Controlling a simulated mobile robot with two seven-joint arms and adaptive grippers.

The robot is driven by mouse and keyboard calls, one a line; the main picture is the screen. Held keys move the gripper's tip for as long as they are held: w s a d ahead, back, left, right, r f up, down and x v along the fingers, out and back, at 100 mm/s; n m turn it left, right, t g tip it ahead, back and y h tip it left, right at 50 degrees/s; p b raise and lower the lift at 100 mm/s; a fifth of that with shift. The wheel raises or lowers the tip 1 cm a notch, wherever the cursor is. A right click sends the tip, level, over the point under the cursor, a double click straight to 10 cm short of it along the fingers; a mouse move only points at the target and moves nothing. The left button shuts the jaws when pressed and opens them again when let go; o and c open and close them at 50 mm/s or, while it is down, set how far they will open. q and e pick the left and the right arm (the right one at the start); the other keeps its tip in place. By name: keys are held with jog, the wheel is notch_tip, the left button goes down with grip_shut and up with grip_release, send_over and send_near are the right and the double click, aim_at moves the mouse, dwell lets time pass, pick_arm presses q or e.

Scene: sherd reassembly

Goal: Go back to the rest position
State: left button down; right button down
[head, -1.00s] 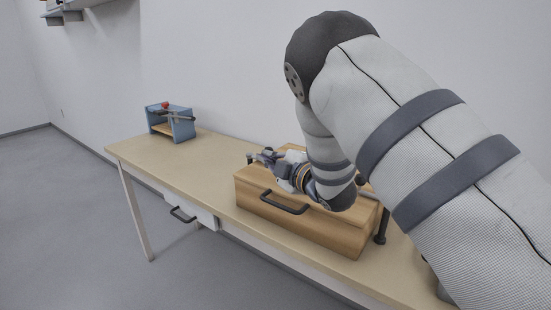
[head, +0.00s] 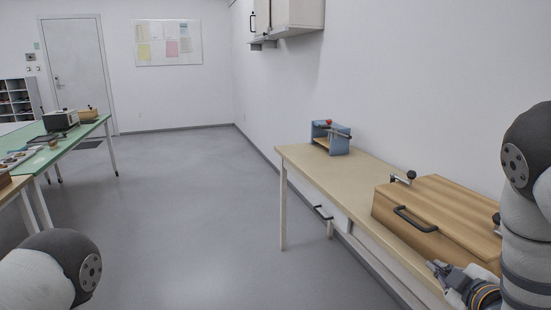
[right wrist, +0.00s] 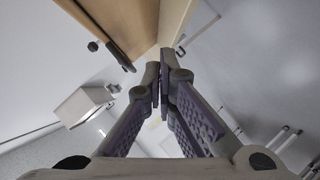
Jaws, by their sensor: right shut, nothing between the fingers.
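My right gripper (head: 434,268) is at the lower right of the head view, in front of the wooden box's near side. Its fingers are shut and hold nothing. In the right wrist view its fingertips (right wrist: 157,80) meet near the middle, apart from the box and table. My right arm comes down along the right edge of the head view. Part of my left arm shows at the lower left of the head view. My left gripper is out of view.
A wooden box (head: 440,212) with a black handle sits on the right-hand table (head: 350,188). A blue stand (head: 335,140) with a red knob is at its far end. A green-topped table (head: 82,130) holding several items stands left. The grey floor between is clear.

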jog(key=s+a+f+m+g, duration=0.2)
jog(key=s+f+m+g, duration=0.15)
jog(key=s+f, duration=0.5)
jog(key=s+a+f+m+g, duration=0.2)
jog(key=s+a+f+g, duration=0.15)
jog(key=s+f, duration=0.45)
jog(key=s+a+f+m+g, duration=0.1)
jog(key=s+a+g, duration=0.1)
jog(key=s, duration=0.6)
jog(key=s+a+f+m+g+y, duration=0.1)
jog(key=s+a+f+m+g, duration=0.1)
jog(key=s, duration=0.6)
jog(key=s+a+f+m+g, duration=0.2)
jog(key=s+a+g, duration=0.1)
jog(key=s, duration=0.6)
jog(key=shift+f+g, duration=0.25)
jog(key=shift+g, duration=0.55)
